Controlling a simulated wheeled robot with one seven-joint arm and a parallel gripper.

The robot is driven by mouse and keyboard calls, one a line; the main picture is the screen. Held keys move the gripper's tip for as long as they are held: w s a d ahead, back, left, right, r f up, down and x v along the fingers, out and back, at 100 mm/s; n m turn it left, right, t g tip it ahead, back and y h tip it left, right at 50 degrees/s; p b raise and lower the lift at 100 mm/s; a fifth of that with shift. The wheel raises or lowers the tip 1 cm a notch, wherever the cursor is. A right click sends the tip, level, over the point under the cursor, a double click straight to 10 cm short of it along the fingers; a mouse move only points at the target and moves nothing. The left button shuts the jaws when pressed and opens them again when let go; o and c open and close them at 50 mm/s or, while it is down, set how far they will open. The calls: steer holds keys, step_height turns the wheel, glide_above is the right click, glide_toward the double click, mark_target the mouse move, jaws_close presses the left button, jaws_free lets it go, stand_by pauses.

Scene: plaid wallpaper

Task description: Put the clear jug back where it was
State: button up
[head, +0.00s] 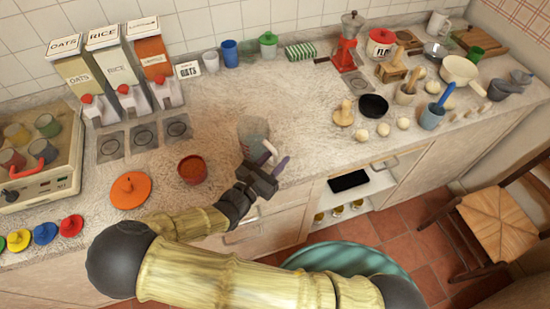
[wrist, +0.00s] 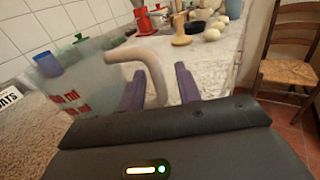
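The clear jug (head: 253,133) is near the front edge of the counter, in the middle of the head view. In the wrist view the jug (wrist: 82,82) fills the left side, with red markings on its wall and a pale beige handle (wrist: 152,68). My gripper (head: 272,160) is at the jug's handle side. In the wrist view its two purple fingers (wrist: 160,88) are apart, with the handle reaching between them. A gap shows between the handle and the right finger. The jug's base is hidden, so I cannot tell whether it touches the counter.
A red-brown filled bowl (head: 193,169) and an orange lid (head: 130,190) lie left of the jug. Dispensers (head: 115,65) stand at the back left. A wooden piece (head: 343,114) and black disc (head: 373,106) lie right. The counter behind the jug is clear. A chair (head: 495,220) stands right.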

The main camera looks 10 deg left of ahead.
steer(key=shift+r, duration=0.2)
steer(key=b+v, duration=0.2)
steer(key=v, duration=1)
stand_by(0.5)
